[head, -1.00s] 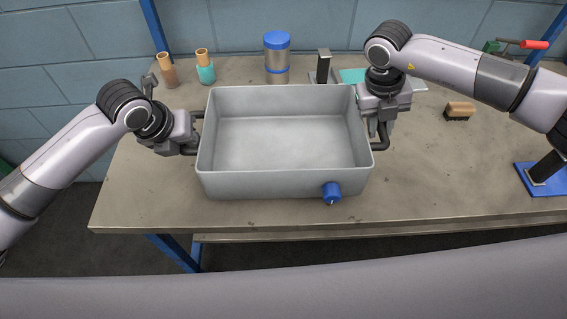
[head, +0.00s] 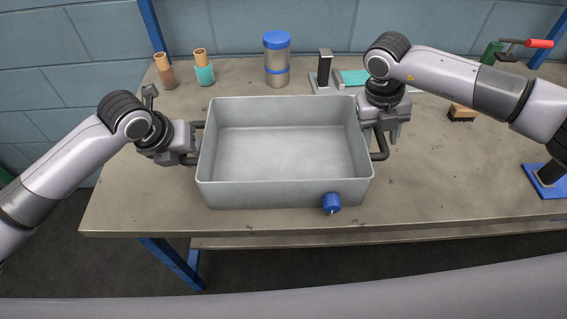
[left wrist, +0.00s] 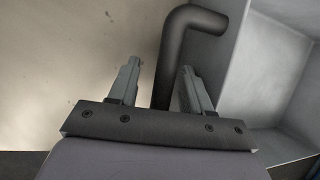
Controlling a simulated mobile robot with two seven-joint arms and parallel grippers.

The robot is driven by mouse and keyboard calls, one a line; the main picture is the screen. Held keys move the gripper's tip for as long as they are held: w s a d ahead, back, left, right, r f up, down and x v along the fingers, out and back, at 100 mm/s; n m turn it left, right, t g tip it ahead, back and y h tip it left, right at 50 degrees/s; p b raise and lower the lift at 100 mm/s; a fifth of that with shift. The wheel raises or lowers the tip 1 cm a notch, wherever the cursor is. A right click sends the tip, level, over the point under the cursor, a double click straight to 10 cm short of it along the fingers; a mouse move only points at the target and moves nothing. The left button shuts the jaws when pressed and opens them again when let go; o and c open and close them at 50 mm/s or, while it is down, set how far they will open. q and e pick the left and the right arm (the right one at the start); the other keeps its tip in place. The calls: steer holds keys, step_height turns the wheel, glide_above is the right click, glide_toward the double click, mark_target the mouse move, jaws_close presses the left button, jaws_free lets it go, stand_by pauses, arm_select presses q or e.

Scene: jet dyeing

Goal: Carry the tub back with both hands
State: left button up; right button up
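The grey tub (head: 285,191) is an empty, open-topped box with a blue knob (head: 331,203) low on its front wall. It appears to rest upright on the table, with a dark bar handle on each short side. My left gripper (head: 190,143) is at the left handle; in the left wrist view the fingers (left wrist: 160,82) stand apart on either side of this bar (left wrist: 172,62), with gaps visible. My right gripper (head: 382,130) is over the right handle (head: 380,152), its fingers seemingly spread around the bar. Its fingertips are partly hidden.
On the table (head: 130,205), behind the tub, stand a brown bottle (head: 165,74), a teal bottle (head: 204,73), a blue-lidded jar (head: 277,62) and a black post (head: 324,68). A brush (head: 462,113) and a blue-based stand (head: 545,180) are at the right. A bare strip runs in front of the tub.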

steer(key=shift+a+r, duration=0.1)
steer(key=shift+r, duration=0.05)
arm_select(q)
steer(key=v, duration=0.8)
arm_select(e)
step_height(320, 180, up, 12)
steer(key=a, duration=0.2)
steer(key=shift+f, duration=0.2)
steer(key=shift+a+f, duration=0.1)
